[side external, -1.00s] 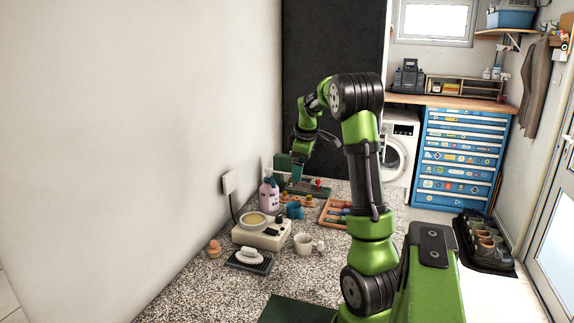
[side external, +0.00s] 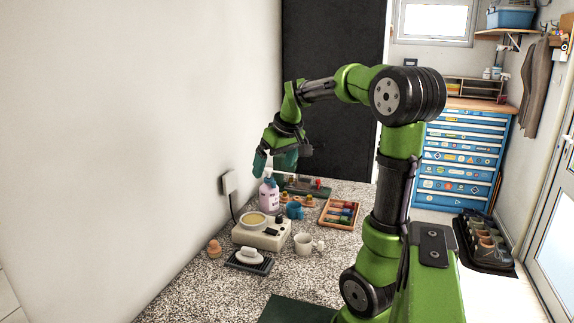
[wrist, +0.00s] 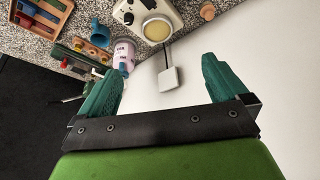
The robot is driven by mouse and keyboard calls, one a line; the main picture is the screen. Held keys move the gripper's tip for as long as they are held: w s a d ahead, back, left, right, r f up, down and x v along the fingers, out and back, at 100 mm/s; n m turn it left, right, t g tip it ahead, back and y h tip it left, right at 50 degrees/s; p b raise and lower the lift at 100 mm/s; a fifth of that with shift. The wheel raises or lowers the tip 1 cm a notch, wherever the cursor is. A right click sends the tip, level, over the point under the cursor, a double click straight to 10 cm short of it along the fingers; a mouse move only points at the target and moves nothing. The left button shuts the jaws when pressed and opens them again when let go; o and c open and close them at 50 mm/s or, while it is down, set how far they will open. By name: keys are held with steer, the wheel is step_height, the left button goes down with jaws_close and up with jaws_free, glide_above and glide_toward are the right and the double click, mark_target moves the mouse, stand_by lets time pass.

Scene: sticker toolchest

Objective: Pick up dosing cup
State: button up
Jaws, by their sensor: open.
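A lavender bottle (side external: 268,197) stands upright near the wall, with a blue cup-like cap on top; it also shows in the wrist view (wrist: 123,47). This blue cap (wrist: 124,68) may be the dosing cup, but I cannot tell for sure. A blue mug-like cup (side external: 294,210) stands just right of the bottle and appears in the wrist view (wrist: 100,34). My gripper (side external: 272,164) is open and empty, above the bottle with its teal fingers spread. In the wrist view my gripper (wrist: 160,68) has the bottle cap near its left fingertip.
A cream appliance (side external: 262,234) with a round top, a white mug (side external: 304,243), a soap rack (side external: 248,261) and a wooden tray (side external: 340,213) share the speckled counter. A wall outlet box (side external: 229,183) with a cord is close left of the bottle.

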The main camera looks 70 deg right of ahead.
steer(key=s+a+f+t+y, duration=0.1)
steer(key=a, duration=1.1)
steer(key=a+f+t+y, duration=0.1)
steer(key=a+f+y, duration=0.1)
steer(key=a, duration=1)
steer(key=shift+s+a+t, duration=0.2)
steer(key=shift+s+t, duration=0.1)
steer(key=shift+s, duration=0.05)
steer(key=shift+n+y, duration=0.8)
steer(key=a, duration=0.1)
steer(key=s+a, duration=0.1)
steer(key=a, duration=0.1)
steer(key=s+a, duration=0.1)
steer(key=a, duration=0.1)
steer(key=shift+s+a+r, duration=0.1)
steer(key=shift+s+a, duration=0.05)
steer(key=shift+s, duration=0.05)
steer(key=shift+c, duration=1.3)
steer(key=c, duration=0.7)
steer(key=shift+c, duration=0.3)
